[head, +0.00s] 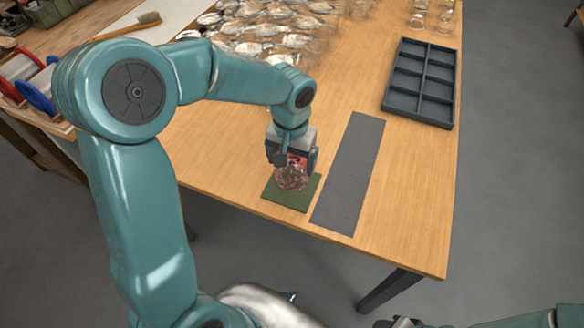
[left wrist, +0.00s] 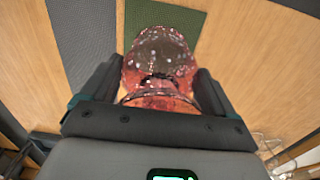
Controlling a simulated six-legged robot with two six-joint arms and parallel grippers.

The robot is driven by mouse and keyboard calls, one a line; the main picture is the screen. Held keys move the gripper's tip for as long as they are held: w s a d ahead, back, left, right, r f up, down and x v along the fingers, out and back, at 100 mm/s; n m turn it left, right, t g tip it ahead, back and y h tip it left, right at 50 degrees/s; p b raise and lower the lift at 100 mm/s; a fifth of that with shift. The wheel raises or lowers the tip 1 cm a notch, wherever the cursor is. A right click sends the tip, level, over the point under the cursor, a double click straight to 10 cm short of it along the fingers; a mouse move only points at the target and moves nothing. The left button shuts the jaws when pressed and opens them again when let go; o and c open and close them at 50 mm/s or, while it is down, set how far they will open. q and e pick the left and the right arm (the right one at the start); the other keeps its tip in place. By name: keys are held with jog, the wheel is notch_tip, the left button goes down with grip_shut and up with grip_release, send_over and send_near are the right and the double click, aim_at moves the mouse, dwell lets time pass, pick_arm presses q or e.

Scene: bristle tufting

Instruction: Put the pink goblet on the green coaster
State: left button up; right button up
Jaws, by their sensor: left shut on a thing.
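The pink goblet (head: 292,176) is clear pinkish glass and is held at the green coaster. My left gripper (head: 291,163) is shut on it from above. In the left wrist view the goblet (left wrist: 158,62) sits between the two dark fingers of my left gripper (left wrist: 158,88). The square green coaster (head: 286,201) lies on the table under and around the goblet in the head view. In the left wrist view the coaster (left wrist: 190,20) shows behind the goblet. I cannot tell whether the goblet's base touches the coaster. My right gripper (head: 398,322) is partly visible at the bottom edge.
A long grey mat (head: 350,175) lies right of the coaster. A dark compartment tray (head: 420,85) stands at the back right. Many clear glasses (head: 265,30) crowd the back of the table. A brush (head: 130,25) lies at the back left. The right front of the table is clear.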

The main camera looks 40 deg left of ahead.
aim_at(292, 170)
pick_arm(q)
jog(key=shift+f, duration=1.9)
jog(key=shift+f, duration=0.1)
jog(key=o, duration=0.8)
notch_tip(292, 170, up, 12)
jog(key=shift+r+p, duration=0.15)
jog(key=shift+p, duration=0.2)
